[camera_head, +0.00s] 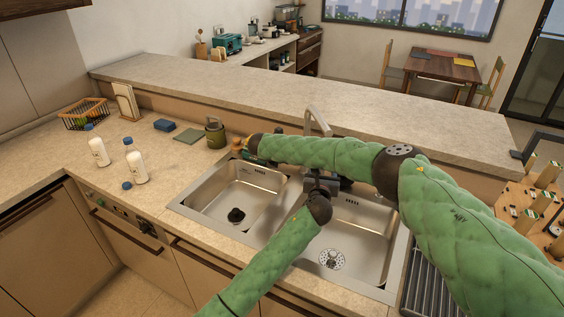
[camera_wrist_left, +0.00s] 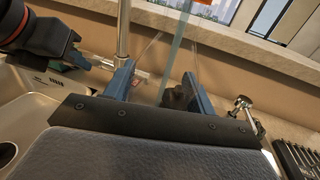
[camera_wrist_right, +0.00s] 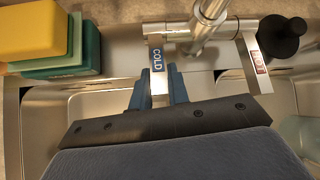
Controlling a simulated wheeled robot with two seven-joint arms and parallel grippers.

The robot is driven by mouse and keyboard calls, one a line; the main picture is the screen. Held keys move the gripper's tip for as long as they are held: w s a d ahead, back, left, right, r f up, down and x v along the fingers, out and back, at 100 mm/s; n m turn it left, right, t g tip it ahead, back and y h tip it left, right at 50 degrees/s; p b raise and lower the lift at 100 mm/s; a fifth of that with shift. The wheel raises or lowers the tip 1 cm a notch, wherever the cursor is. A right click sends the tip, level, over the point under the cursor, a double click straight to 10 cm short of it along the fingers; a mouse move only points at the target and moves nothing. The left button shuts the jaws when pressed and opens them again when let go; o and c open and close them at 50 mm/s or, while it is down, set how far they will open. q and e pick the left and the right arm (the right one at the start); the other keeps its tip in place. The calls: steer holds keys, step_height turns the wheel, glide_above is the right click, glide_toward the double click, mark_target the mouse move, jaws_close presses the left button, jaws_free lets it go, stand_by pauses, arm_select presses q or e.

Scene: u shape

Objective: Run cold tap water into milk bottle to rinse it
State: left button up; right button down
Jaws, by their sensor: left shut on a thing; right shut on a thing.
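My left gripper (camera_wrist_left: 160,88) is shut on a clear, see-through bottle (camera_wrist_left: 150,62) beside the tap post. In the head view my left gripper (camera_head: 320,184) is over the sink, below the tap spout (camera_head: 318,118). A pale blue band runs up through the clear shape; I cannot tell if it is water or glass. My right gripper (camera_wrist_right: 158,92) is shut on the lever marked COLD (camera_wrist_right: 158,65); in the head view my own forearm hides it. The lever marked HOT (camera_wrist_right: 258,62) is on the tap's other side. Two white bottles (camera_head: 98,151) stand on the left counter.
The double sink (camera_head: 240,195) lies beneath my arms. A yellow sponge (camera_wrist_right: 35,30) is beside the tap. A raised ledge (camera_head: 230,95) runs behind the sink.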

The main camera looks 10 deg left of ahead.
steer(key=c, duration=1.3)
jaws_free()
steer(key=shift+c, duration=0.2)
steer(key=v, duration=1.2)
steer(key=shift+a, duration=0.1)
